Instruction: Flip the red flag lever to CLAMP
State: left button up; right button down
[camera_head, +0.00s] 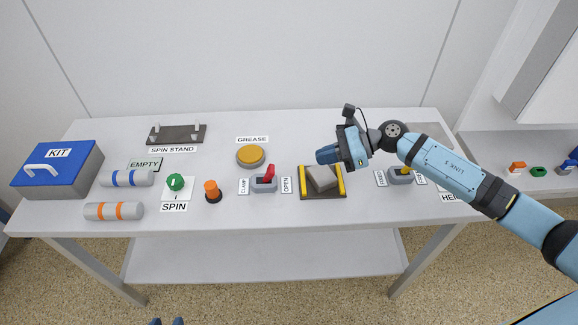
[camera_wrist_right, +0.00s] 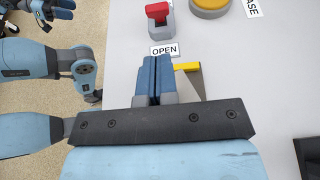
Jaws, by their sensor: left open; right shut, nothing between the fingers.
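The red flag lever (camera_head: 269,173) stands on a grey base (camera_head: 264,186) between a CLAMP label (camera_head: 244,186) and an OPEN label (camera_head: 286,185). Its red flag leans toward OPEN. The red flag also shows at the top of the right wrist view (camera_wrist_right: 158,12), with the OPEN label (camera_wrist_right: 164,50) nearer me. My right gripper (camera_head: 327,154) is shut and empty, above the table to the right of the lever; its closed blue fingers (camera_wrist_right: 153,75) point toward the lever. My left gripper (camera_head: 166,321) is open, low in front of the table.
A yellow-railed tray with a grey block (camera_head: 322,178) lies right of the lever, under my right gripper. An orange knob (camera_head: 212,190) is left of the lever, and a yellow GREASE button (camera_head: 250,155) behind it. Another lever (camera_head: 402,173) stands further right.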

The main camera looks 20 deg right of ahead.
send_near(274, 169)
jog(key=x, duration=0.2)
jog(key=f+p+x, duration=0.1)
jog(key=x, duration=0.2)
jog(key=shift+w, duration=0.2)
pick_arm(q)
jog(key=shift+d, duration=0.15)
pick_arm(e)
jog(key=shift+x, duration=0.85)
pick_arm(q)
jog(key=shift+r, duration=0.15)
pick_arm(e)
jog(key=shift+r+h+p, duration=0.2)
jog(key=shift+h+p, duration=0.1)
jog(key=shift+p, duration=0.35)
pick_arm(q)
jog(key=shift+s+a+r, duration=0.1)
jog(key=shift+a+r, duration=0.15)
jog(key=shift+r, duration=0.3)
pick_arm(e)
jog(key=shift+a, duration=0.1)
